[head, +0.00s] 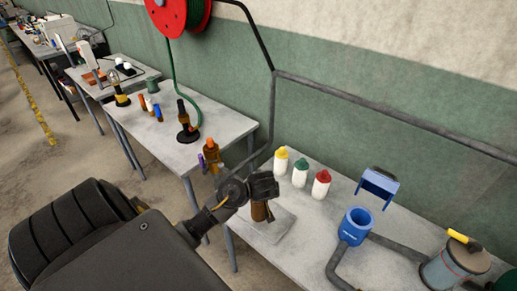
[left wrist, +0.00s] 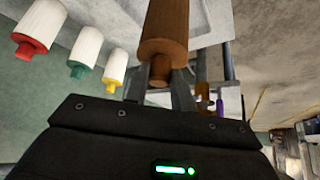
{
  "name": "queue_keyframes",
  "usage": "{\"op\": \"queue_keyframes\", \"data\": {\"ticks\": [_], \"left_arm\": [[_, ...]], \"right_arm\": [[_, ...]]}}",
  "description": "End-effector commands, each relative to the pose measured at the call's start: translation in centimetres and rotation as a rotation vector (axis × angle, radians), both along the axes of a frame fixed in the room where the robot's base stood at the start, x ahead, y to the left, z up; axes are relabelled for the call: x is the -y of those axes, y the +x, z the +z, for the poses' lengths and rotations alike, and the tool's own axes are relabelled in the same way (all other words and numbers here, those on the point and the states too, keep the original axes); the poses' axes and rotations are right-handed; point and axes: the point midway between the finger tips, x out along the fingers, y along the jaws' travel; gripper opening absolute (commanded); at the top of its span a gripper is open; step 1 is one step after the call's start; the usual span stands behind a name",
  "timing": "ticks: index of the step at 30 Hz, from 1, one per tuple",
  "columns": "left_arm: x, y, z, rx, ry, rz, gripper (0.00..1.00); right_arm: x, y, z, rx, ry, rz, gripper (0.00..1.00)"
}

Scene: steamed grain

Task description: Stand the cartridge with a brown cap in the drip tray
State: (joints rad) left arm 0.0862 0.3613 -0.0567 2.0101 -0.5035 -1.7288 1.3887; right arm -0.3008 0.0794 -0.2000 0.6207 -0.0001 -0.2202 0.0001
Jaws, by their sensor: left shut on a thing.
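My left gripper (head: 262,188) is shut on the cartridge with a brown cap, whose brown body (head: 259,211) shows below the fingers. In the left wrist view its brown body (left wrist: 164,32) and narrower cap (left wrist: 161,72) show between the fingers. It is about upright, cap toward the gripper. The drip tray (head: 281,228) is a flat pale grey tray on the near table, with the cartridge over it. A rimmed grey surface (left wrist: 212,17), likely the tray, shows behind the cartridge in the left wrist view. I cannot tell whether the cartridge touches it. My right gripper is out of view.
White cartridges with yellow (head: 281,163), green (head: 300,174) and red (head: 320,186) caps stand just behind the tray. A blue cup-shaped holder (head: 355,226), blue bracket (head: 378,185) and glass jar (head: 452,268) are to the right. A second table (head: 180,145) with bottles stands left.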

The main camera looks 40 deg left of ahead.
Motion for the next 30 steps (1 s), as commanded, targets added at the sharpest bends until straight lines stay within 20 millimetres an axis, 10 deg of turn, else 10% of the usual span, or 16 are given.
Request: {"op": "queue_keyframes", "data": {"ticks": [29,30], "left_arm": [[-0.8,0.4,-4.6,0.001,-0.001,0.000,0.00],[-0.8,0.3,-4.7,0.000,-0.001,-0.001,0.26]], "right_arm": [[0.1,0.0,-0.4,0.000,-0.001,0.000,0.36],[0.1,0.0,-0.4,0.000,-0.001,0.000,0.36]]}}
